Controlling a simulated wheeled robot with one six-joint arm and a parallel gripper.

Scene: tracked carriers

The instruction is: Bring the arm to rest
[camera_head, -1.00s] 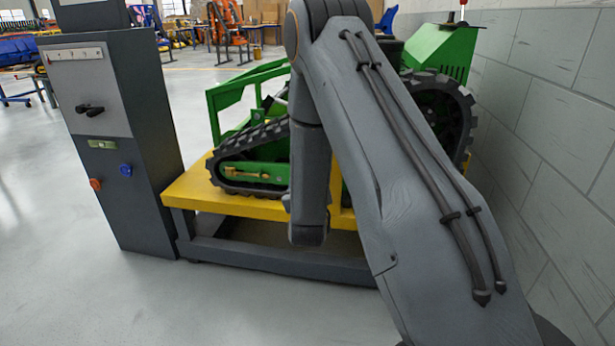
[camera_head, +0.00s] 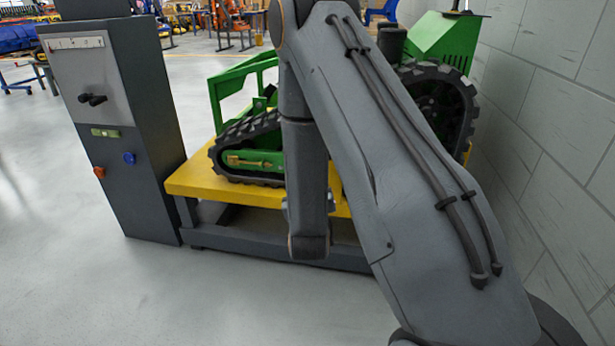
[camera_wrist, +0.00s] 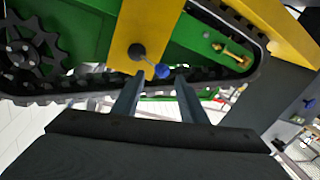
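My arm fills the middle of the head view, with a long grey upper link rising from the lower right and a forearm hanging straight down. My gripper is not visible there. In the wrist view my gripper (camera_wrist: 160,82) has its two fingers apart with nothing between them. Just beyond the fingertips is a small lever with a blue tip (camera_wrist: 162,71) on a yellow plate (camera_wrist: 140,22). Whether a finger touches it I cannot tell. The green tracked carrier (camera_head: 448,42) stands behind my arm, partly hidden by it.
The carrier rests on a yellow-topped stand (camera_head: 205,184) with a dark frame. A dark control cabinet (camera_head: 150,190) stands to its left. A grey block wall (camera_head: 540,110) closes the right side. The floor (camera_head: 60,270) at the front left is clear.

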